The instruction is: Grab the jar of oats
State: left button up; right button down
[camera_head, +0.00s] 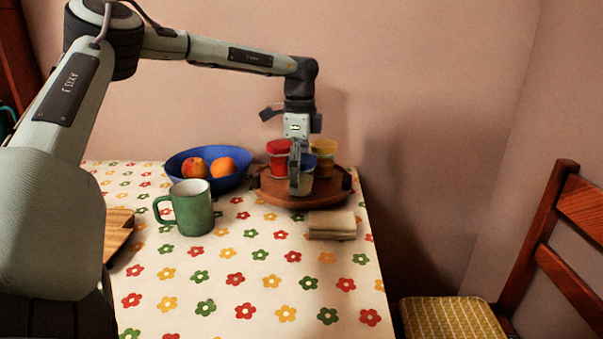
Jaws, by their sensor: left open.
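Three lidded jars stand on a round brown wooden tray (268,196) at the back right of the table. One has a red lid (279,146), one a yellow lid (324,146), and one in front a blue lid (309,161). I cannot read any label, so I cannot tell which holds oats. My left gripper (295,180) points down over the tray, open, with its fingers in front of the blue-lidded jar and hiding part of it. I cannot tell whether they touch it. My right gripper is not in view.
A blue bowl of fruit (240,180) and a green mug (192,208) stand left of the tray. A folded beige cloth (331,225) lies before it. A wooden board (117,230) is at the left. The table's front is clear. A chair (450,318) stands right.

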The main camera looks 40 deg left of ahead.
pick_arm(q)
jog(key=shift+f, duration=0.3)
jog(key=shift+c, duration=0.6)
jog(key=c, duration=1.3)
jog(key=shift+w, duration=0.1)
jog(key=shift+c, duration=0.2)
jog(key=shift+r, duration=0.15)
